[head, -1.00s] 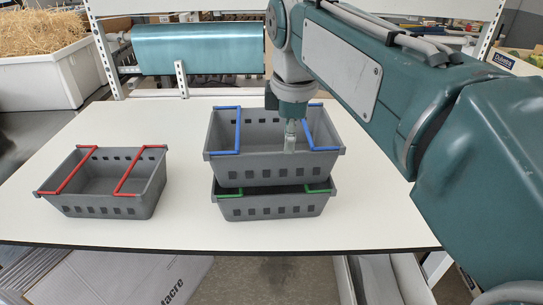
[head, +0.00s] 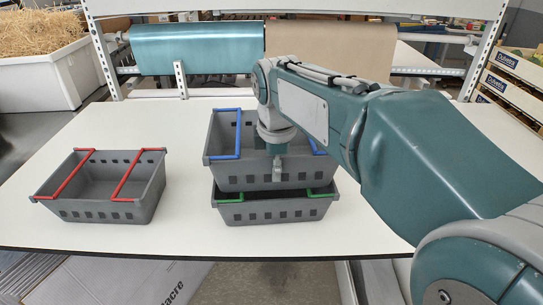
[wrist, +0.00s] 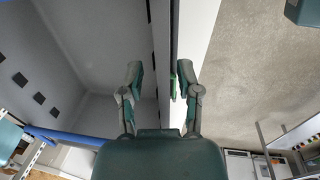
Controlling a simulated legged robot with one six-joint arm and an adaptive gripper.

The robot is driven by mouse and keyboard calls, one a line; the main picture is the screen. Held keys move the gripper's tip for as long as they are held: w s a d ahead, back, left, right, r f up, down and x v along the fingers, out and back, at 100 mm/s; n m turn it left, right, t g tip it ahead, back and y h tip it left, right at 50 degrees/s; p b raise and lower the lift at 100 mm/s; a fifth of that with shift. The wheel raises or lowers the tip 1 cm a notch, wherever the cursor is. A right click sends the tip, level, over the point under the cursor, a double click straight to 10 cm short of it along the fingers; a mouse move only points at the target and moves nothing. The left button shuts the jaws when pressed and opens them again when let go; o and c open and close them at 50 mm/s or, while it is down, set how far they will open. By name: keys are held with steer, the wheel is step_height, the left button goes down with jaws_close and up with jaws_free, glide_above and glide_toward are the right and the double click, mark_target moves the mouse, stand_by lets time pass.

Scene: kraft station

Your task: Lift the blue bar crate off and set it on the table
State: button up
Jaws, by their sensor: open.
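The blue bar crate (head: 226,177) is grey with two blue bars and sits on the green bar crate (head: 272,214) on the white table (head: 180,225). My gripper (head: 277,172) is at the upper crate's front wall. In the wrist view, my gripper (wrist: 158,78) is open, with one finger over the crate's inside (wrist: 95,50) and the other beyond the front wall. The wall runs between the fingers; I see no grip on it. A blue bar (wrist: 55,138) shows at lower left. My arm hides part of the crate's right side.
A grey crate with red bars (head: 90,215) stands apart on the left of the table. White table is bare between the stacks and along the front. A rack with a teal roll (head: 195,48) and a brown roll (head: 335,50) stands behind.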

steer(key=shift+d+f, duration=0.1)
steer(key=shift+d, duration=0.05)
steer(key=shift+c, duration=0.3)
jaws_close()
